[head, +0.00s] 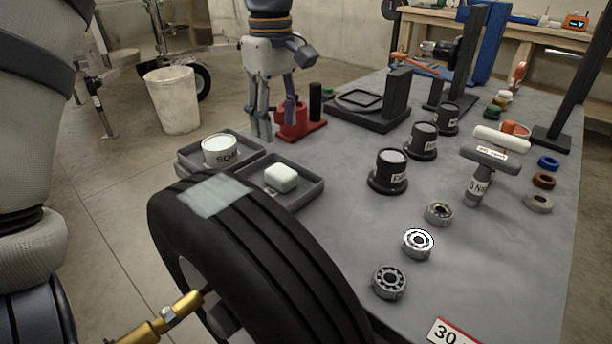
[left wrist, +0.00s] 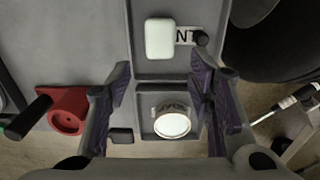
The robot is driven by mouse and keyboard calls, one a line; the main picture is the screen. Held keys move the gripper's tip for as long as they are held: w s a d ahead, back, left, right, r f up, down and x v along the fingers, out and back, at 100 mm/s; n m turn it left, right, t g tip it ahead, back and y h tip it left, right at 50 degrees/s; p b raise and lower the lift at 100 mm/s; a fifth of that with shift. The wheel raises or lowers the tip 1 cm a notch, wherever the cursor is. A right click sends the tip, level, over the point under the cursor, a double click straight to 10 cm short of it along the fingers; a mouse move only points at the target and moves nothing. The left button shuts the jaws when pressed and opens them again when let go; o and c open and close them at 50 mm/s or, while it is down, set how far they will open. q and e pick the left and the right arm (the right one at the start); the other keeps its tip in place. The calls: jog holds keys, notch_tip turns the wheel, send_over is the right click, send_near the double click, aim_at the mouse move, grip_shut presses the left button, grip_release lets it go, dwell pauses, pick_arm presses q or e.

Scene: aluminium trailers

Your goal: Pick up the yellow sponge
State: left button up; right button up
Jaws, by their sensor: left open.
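No clearly yellow sponge shows. A pale, nearly white rounded block (head: 281,178) lies in the right one of two dark grey trays (head: 314,193); I cannot tell whether it is the sponge. It also shows in the left wrist view (left wrist: 159,39). My left gripper (head: 276,128) points down beyond the trays, near the red-based stand, with its fingers apart and empty. In the left wrist view, its fingers (left wrist: 170,80) are spread either side of the tray area, with the block ahead of them. My right gripper is not in view.
A white-topped round tub (head: 220,151) sits in the left tray. A black tyre (head: 260,250) stands close in front of the trays. A red-based stand (head: 299,121) is beside my gripper. Black cylinders (head: 388,172) and bearings (head: 418,243) stand farther right.

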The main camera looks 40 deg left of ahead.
aim_at(278, 169)
pick_arm(q)
notch_tip(278, 169, down, 12)
jog(key=shift+a+r, duration=0.15)
jog(key=shift+r, duration=0.1)
jog(key=c, duration=0.6)
